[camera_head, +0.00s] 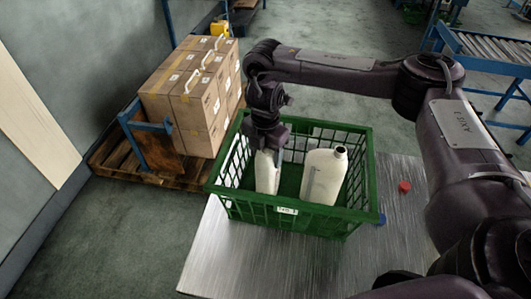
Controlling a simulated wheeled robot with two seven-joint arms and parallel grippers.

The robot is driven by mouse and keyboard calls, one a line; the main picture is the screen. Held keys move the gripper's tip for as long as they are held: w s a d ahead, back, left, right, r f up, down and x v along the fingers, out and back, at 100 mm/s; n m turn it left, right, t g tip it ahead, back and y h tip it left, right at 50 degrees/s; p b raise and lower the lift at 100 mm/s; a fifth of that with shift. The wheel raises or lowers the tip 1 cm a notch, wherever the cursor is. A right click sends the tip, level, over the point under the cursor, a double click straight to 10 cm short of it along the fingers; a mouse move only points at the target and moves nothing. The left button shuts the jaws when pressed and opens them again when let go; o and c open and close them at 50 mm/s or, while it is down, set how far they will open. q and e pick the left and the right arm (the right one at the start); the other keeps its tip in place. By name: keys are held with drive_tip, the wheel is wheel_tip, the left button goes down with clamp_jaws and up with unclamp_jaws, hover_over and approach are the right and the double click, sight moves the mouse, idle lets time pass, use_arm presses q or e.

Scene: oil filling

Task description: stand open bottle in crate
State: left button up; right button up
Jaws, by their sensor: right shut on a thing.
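A green crate (361,200) with lattice walls stands on the metal table. My right gripper (268,148) is inside its left part, pointing down and shut on the top of a white bottle (266,175). This bottle looks upright; its mouth is hidden by the gripper, and I cannot tell whether its base touches the crate floor. A second white bottle (323,178) stands in the crate to the right, apart from it, with a dark open mouth. My left gripper is not in view.
A small red cap (404,186) lies on the table (215,255) right of the crate. A small blue item (381,219) is by the crate's right corner. Stacked cartons (190,95) stand on a pallet at the left. The table's front left is clear.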

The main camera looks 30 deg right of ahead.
drive_tip(key=o, duration=1.2)
drive_tip(key=shift+f, duration=0.2)
drive_tip(key=shift+o, duration=0.2)
wheel_tip(320, 180, up, 12)
drive_tip(key=p, duration=0.1)
drive_tip(key=shift+r, duration=0.2)
